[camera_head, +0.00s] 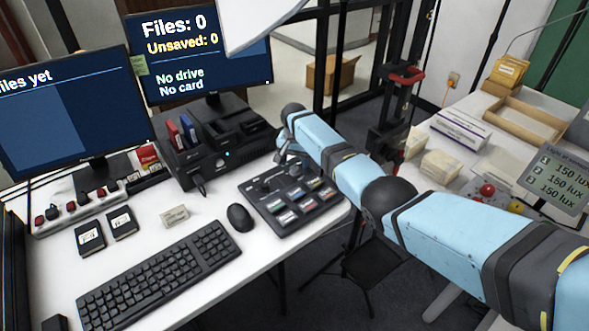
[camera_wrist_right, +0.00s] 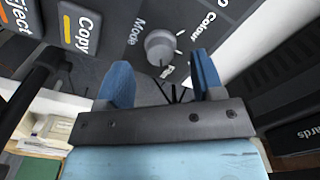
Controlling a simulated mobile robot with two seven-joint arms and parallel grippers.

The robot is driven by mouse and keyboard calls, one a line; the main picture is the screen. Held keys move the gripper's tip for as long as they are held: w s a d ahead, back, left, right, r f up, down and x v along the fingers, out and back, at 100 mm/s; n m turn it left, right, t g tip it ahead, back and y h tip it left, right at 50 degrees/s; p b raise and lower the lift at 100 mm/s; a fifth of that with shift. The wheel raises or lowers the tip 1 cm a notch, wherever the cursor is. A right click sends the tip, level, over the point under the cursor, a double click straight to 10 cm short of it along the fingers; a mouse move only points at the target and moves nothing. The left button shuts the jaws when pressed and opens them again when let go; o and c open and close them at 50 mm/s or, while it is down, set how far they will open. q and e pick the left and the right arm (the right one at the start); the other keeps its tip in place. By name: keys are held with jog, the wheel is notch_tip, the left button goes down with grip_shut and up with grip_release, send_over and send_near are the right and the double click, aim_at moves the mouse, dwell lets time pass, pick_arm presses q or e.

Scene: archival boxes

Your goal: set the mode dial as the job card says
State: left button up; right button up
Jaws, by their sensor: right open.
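The mode dial (camera_wrist_right: 160,47) is a round grey knob on the dark control panel (camera_head: 262,204), beside the printed word "Mode". White tick marks surround it, with "Colour" printed nearby; I cannot tell its setting for certain. My right gripper (camera_wrist_right: 162,63) is open, its two blue fingers apart on either side of the dial's near edge in the wrist view. I cannot tell whether they touch it. In the head view the right gripper (camera_head: 284,155) is over the panel's back edge, partly hidden by its arm. A small card (camera_head: 174,216) lies on the desk, its text unreadable. My left gripper is not seen.
Large "Copy" (camera_wrist_right: 82,28) and "Eject" keys are beside the dial. A black drive unit (camera_head: 215,145) stands behind the panel, a mouse (camera_head: 240,217) and keyboard (camera_head: 160,275) to its left. The screen (camera_head: 190,55) reads "Files: 0", "No drive", "No card".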

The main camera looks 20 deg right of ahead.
aim_at(295, 170)
notch_tip(295, 170, down, 2)
jog(key=shift+f+b, duration=0.1)
jog(key=shift+b, duration=0.2)
jog(key=shift+f, duration=0.25)
jog(key=c, duration=0.9)
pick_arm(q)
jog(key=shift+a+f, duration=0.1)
